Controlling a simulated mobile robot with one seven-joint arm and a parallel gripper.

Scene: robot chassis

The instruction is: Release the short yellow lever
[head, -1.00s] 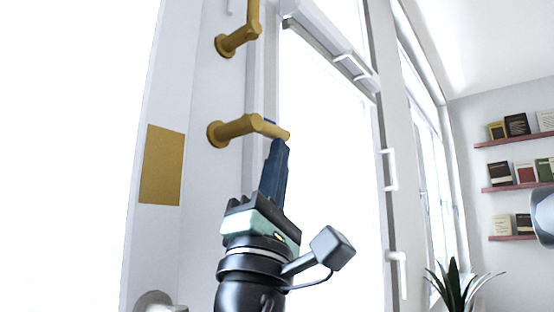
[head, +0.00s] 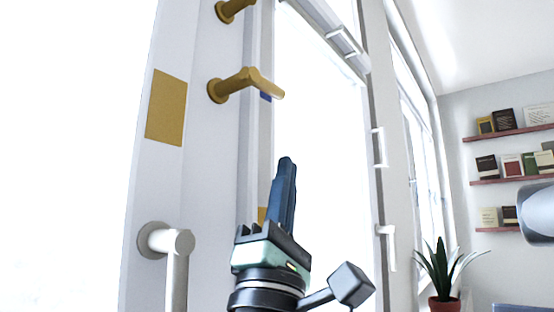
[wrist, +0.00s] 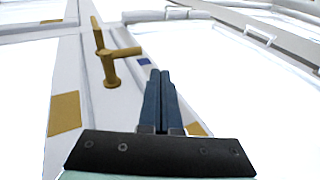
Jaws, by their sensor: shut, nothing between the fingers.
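The short yellow lever (head: 246,83) sticks out from the white door edge in the head view, its handle reaching right. In the wrist view, two yellow levers overlap near the upper left; the closer one (wrist: 122,54) points right. Another yellow lever (head: 232,10) sits above it in the head view, cut off by the top edge. My gripper (head: 287,160) has its blue fingers together, pointing up, below the lever and apart from it. The fingers also show in the wrist view (wrist: 161,75), shut and empty.
A white lever handle (head: 166,241) stands at the lower left. A yellow square (head: 166,107) is on the door edge. White window handles (head: 378,160) are to the right. A potted plant (head: 444,272) and book shelves (head: 515,133) are farther right. Space around my fingers is clear.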

